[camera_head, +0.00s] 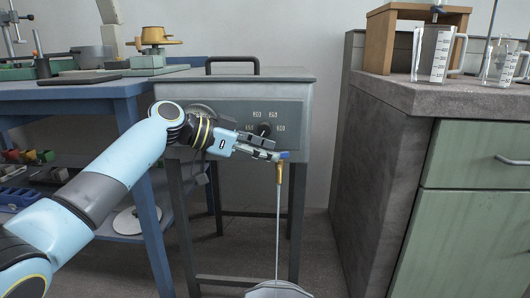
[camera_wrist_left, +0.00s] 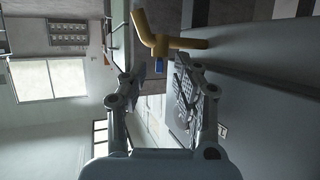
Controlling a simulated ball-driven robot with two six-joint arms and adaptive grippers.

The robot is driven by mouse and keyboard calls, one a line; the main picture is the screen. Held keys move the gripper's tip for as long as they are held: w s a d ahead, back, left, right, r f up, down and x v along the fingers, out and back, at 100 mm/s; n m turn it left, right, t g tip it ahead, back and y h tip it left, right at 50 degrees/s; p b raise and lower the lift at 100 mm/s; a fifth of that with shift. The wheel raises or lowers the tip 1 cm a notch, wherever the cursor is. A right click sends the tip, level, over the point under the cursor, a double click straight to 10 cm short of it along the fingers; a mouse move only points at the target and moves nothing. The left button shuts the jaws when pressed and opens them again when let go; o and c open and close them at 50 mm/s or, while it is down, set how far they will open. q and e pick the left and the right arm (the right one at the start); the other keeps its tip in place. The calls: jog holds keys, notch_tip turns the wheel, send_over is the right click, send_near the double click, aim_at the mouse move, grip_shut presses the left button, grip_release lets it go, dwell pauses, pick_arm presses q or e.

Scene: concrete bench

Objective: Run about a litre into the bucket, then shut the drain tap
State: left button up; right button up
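The brass drain tap (camera_head: 280,172) sticks out low on the front of the grey tank (camera_head: 235,93). It also shows in the left wrist view (camera_wrist_left: 155,38). A thin stream of water (camera_head: 277,230) runs straight down from it. Its blue handle (camera_head: 285,155) is at the top; its blue tip (camera_wrist_left: 158,73) shows between my fingers. My left gripper (camera_head: 270,150) is open at the handle, fingers apart on either side; I cannot tell whether they touch it. The bucket (camera_head: 278,291) is under the stream, mostly cut off by the bottom edge, so its water level is hidden. My right gripper is out of view.
A blue bench (camera_head: 100,88) with tools stands at the left. A green cabinet with a concrete top (camera_head: 455,98) stands at the right, bearing a measuring jug (camera_head: 437,53), another glass vessel (camera_head: 503,64) and a wooden box (camera_head: 380,42). The floor gap between is narrow.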

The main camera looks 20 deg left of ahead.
pick_arm(q)
jog(key=v, duration=1.2)
